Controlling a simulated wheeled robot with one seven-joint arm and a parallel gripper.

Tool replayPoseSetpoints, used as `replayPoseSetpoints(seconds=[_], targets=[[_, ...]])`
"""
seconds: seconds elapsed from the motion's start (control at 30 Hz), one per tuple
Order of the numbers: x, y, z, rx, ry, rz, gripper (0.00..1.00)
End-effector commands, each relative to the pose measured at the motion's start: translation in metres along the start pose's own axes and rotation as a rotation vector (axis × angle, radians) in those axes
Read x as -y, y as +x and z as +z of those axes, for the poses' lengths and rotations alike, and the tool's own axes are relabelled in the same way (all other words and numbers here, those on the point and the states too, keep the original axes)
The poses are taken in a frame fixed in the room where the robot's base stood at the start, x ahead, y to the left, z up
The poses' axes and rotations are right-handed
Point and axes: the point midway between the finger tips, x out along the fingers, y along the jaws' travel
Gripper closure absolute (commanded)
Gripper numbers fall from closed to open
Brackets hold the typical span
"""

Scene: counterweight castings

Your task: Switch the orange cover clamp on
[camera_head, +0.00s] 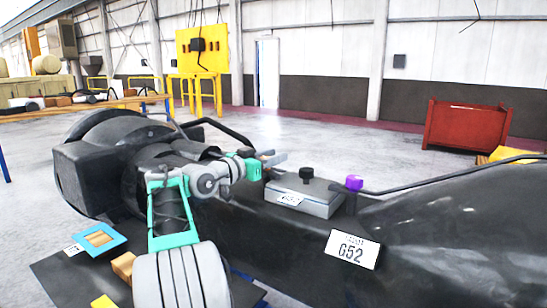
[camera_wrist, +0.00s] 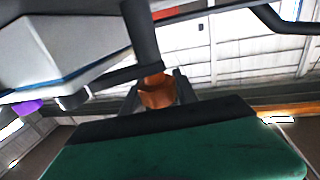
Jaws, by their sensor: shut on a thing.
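The orange cover clamp (camera_wrist: 157,92) shows in the wrist view as a small orange-brown piece at the foot of a dark bar. My gripper (camera_wrist: 158,97) has its two grey fingers on either side of it and is shut on it. In the head view my gripper (camera_head: 273,159) is beside the left end of a grey box on the black casting. A bit of orange (camera_head: 265,153) shows at its fingers there. My gripper hides most of the clamp, and its on or off position cannot be told.
The grey box (camera_head: 318,202) carries a black knob (camera_head: 306,174). A purple knob (camera_head: 354,183) stands to its right. The black casting (camera_head: 450,240) bears a G52 plate (camera_head: 352,249). Dark rods run close to my gripper. A red bin (camera_head: 467,124) stands far off on open floor.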

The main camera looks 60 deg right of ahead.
Motion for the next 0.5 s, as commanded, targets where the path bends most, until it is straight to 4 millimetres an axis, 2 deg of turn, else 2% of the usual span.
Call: replayPoseSetpoints(seconds=[0.23,0.5], targets=[[-0.0002,0.0004,0.0065,-0.001,0.005,-0.073,1.00],[0.0047,0.0002,0.0059,-0.003,0.005,-0.333,1.00]])
